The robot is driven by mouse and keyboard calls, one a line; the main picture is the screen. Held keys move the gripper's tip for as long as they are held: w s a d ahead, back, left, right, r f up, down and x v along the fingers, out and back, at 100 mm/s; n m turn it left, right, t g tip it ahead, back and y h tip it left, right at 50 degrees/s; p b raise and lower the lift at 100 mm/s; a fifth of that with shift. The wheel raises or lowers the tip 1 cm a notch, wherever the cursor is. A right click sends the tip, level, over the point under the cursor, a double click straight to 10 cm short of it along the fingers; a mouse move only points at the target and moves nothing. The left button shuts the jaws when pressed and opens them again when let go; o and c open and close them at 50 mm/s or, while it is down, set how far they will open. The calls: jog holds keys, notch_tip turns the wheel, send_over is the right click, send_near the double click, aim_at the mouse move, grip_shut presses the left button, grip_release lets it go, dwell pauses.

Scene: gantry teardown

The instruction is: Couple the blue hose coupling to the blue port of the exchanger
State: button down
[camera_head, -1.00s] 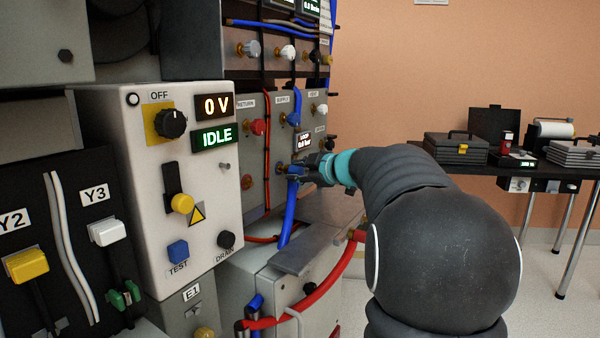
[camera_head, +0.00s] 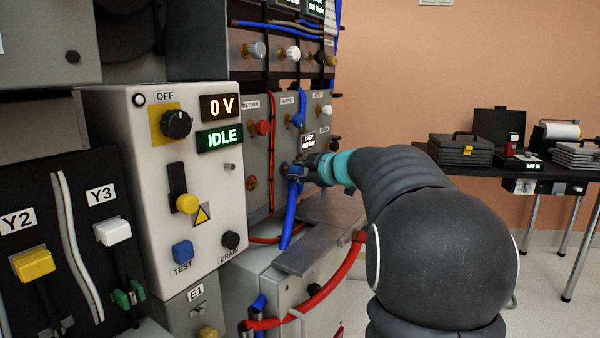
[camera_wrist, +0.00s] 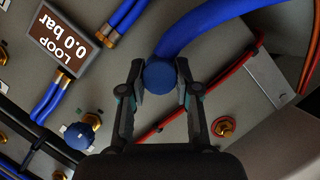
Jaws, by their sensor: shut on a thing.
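My gripper (camera_wrist: 160,92) is shut on the blue hose coupling (camera_wrist: 159,75), whose round blue end sits between the two fingers. A thick blue hose (camera_wrist: 205,25) runs from it to the upper right in the wrist view. In the head view my gripper (camera_head: 303,169) is close to the grey panel with RETURN and SUPPLY labels (camera_head: 258,150), and the blue hose (camera_head: 290,216) hangs down below it. I cannot tell which port is the blue one, nor whether the coupling touches one.
The LOOP display (camera_wrist: 53,44) reads 0.0 bar. A blue knob (camera_wrist: 80,133) and red hoses (camera_head: 320,290) are near the panel. A white control box (camera_head: 150,190) showing 0 V and IDLE stands left. Open floor and a black table (camera_head: 465,182) lie right.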

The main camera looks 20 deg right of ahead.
jog(key=shift+w+a, duration=0.2)
jog(key=shift+w, duration=0.1)
jog(key=c, duration=0.7)
grip_release()
jog(key=shift+w, duration=0.1)
jog(key=shift+c, duration=0.2)
jog(key=d+f+v, duration=0.1)
jog(key=v, duration=1.4)
jog(key=shift+s, duration=0.3)
jog(key=shift+d, duration=0.2)
